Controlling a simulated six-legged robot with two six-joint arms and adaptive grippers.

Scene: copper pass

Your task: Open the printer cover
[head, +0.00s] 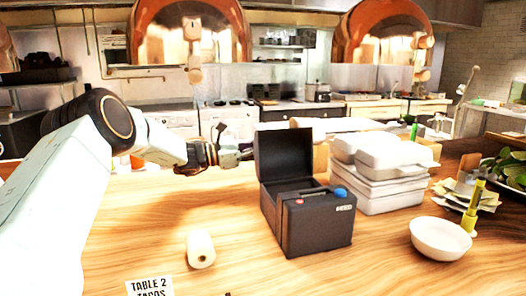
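The black printer (318,222) stands on the wooden counter in the middle of the head view. Its cover (284,155) stands upright, hinged open at the back left, and the dark inside of the printer shows below it. My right gripper is not in view.
A paper roll (201,250) and a "Table 2 tacos" ticket (149,287) lie at front left. White takeout boxes (384,185) are stacked close right of the printer. A white bowl (440,238) and yellow marker (473,207) are farther right. Copper lamps (190,30) hang above.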

